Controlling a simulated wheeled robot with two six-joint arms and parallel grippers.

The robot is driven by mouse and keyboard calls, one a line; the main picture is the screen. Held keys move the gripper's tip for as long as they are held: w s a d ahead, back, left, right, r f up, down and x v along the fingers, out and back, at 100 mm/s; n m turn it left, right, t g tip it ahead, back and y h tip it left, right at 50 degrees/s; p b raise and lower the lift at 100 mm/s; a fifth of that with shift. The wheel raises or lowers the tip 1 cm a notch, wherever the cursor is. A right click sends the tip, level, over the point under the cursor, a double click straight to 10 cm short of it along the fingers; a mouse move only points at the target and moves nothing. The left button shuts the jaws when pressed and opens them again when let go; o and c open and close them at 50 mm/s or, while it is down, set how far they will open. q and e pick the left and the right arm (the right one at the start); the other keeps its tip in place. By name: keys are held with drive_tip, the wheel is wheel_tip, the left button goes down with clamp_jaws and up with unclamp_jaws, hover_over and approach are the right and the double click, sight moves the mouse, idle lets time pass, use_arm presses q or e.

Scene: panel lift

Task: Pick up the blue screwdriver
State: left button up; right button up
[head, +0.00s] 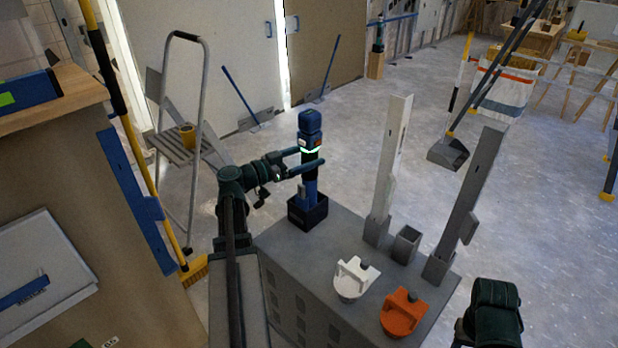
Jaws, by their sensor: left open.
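The blue screwdriver (310,123) looks like a thick powered tool with a blue top, a dark middle with a lit green band, and a blue lower part. It stands upright in a black holder (308,212) on the back left of a grey cabinet (345,240). My left gripper (312,158) comes in from the left at the tool's dark middle. Its fingers are open; the near finger crosses in front of the tool and the far one reaches its left side. I cannot tell whether they touch it.
On the cabinet are a white-topped clamp-like piece (353,279), an orange one (403,313), a tall white upright (390,165), a grey upright (470,200) and a small open grey socket (405,244). A stepladder (182,150) stands behind my left arm.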

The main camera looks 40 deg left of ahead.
use_arm(q)
drive_tip(key=x, duration=0.4)
drive_tip(key=shift+a+f, duration=0.1)
drive_tip(key=shift+f, duration=0.1)
clamp_jaws()
idle(0.3)
